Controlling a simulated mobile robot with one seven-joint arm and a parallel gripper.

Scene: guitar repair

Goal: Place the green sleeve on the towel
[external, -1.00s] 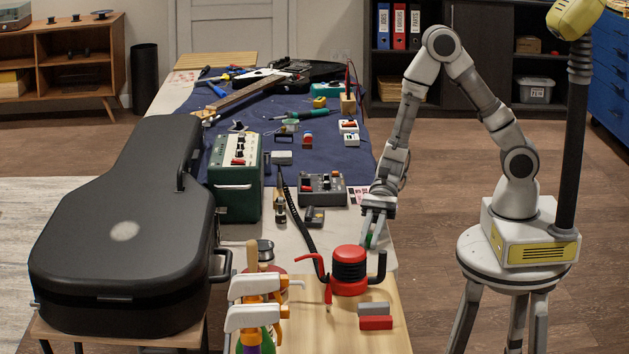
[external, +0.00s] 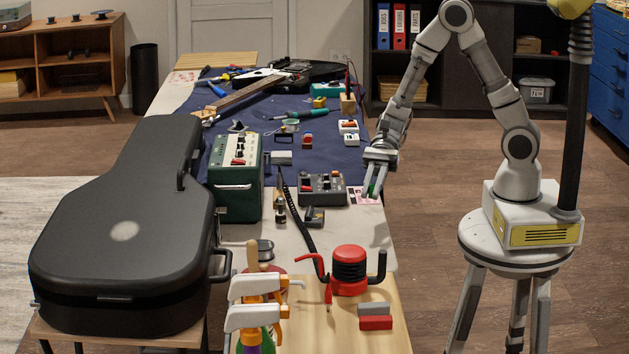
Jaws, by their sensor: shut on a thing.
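My gripper (external: 375,182) is shut on the green sleeve (external: 372,188), a small green piece that shows only as a sliver between the fingers. It holds the sleeve at the right edge of the bench, by a pink-and-white card. The towel is the dark blue cloth (external: 335,178) spread over the far part of the bench, with many tools and parts lying on it. The gripper is close to the towel's near right corner in the picture. I cannot tell its exact height.
A grey pedal box (external: 322,190) stands left of my gripper. A green amplifier (external: 235,190) and a black guitar case (external: 125,235) are farther left. Small white boxes (external: 351,140) and a guitar lie on the towel.

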